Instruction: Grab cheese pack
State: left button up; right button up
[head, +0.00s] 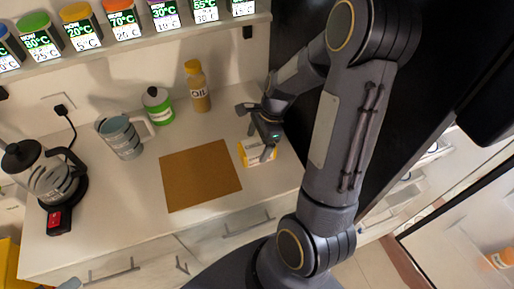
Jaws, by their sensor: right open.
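The cheese pack looks to be the small yellow and white box (252,153) on the white counter, just right of the brown board. Its label is too small to read. My right gripper (268,150) is over the right part of this box, fingers pointing down and open around or just above it; I cannot tell whether they touch it. The gripper hides part of the box. My left gripper is not in view.
A brown board (201,176) lies bare on the counter. Behind stand an oil bottle (199,90), a green jar (158,108) and a grey pitcher (122,139). Spice dispensers (82,28) line the shelf above.

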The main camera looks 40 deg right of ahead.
aim_at(258, 144)
jog(key=x, duration=0.3)
jog(key=shift+f, duration=0.4)
jog(key=shift+f, duration=0.2)
jog(key=c, duration=1.2)
jog(key=shift+c, duration=0.2)
jog(key=shift+r, duration=0.15)
